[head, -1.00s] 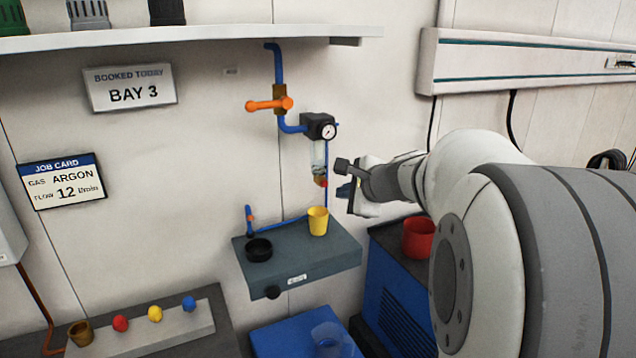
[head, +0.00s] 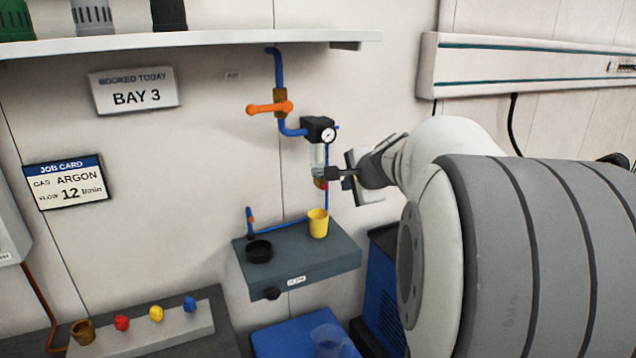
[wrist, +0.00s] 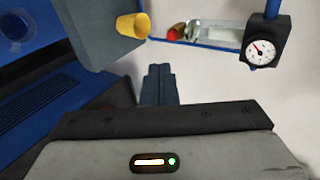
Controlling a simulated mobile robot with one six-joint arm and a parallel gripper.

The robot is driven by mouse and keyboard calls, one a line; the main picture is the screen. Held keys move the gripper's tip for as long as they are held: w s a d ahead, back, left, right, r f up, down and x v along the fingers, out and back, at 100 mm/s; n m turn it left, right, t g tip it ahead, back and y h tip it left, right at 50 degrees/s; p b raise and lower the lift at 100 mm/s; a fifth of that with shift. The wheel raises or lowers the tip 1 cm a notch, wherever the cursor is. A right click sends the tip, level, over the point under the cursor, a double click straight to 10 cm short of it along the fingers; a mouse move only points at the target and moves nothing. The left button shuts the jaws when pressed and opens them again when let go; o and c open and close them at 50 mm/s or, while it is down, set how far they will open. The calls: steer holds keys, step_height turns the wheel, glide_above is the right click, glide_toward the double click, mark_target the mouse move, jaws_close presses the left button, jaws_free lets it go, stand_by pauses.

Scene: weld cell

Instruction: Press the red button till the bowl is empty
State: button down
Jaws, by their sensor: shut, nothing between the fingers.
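The clear bowl (head: 317,158) hangs under the regulator with its gauge (head: 327,130). The red button (head: 321,184) is at the bowl's lower end, partly hidden by my fingertips in the head view. In the wrist view the bowl (wrist: 207,31) lies sideways, with the red button (wrist: 176,31) at its left end. I cannot tell the liquid level. My gripper (head: 333,173) is shut and empty, right beside the bowl's lower end in the head view. In the wrist view my fingertips (wrist: 159,69) are apart from the button.
A yellow cup (head: 318,223) stands on the grey shelf (head: 325,260) below the bowl, beside a black ring (head: 259,251). An orange-handled valve (head: 270,107) is above. Red, yellow and blue knobs (head: 156,313) sit on a block at lower left.

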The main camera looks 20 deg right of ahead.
steer(key=p, duration=0.1)
glide_toward(324, 185)
steer(key=w+f, duration=0.3)
steer(key=f, duration=0.1)
steer(key=shift+w+d+f+p, duration=0.1)
steer(key=shift+w+p, duration=0.1)
steer(key=shift+w, duration=0.3)
steer(key=shift+w+d+f+p, duration=0.1)
steer(key=shift+w+p, duration=0.05)
steer(key=shift+w, duration=0.4)
steer(key=shift+w+r, duration=0.15)
steer(key=shift+w, duration=0.75)
steer(key=shift+s+a, duration=0.1)
steer(key=shift+s, duration=0.25)
steer(key=s+f+b+v, duration=0.1)
steer(key=v, duration=1.2)
steer(key=shift+b, duration=0.4)
steer(key=shift+f, duration=0.15)
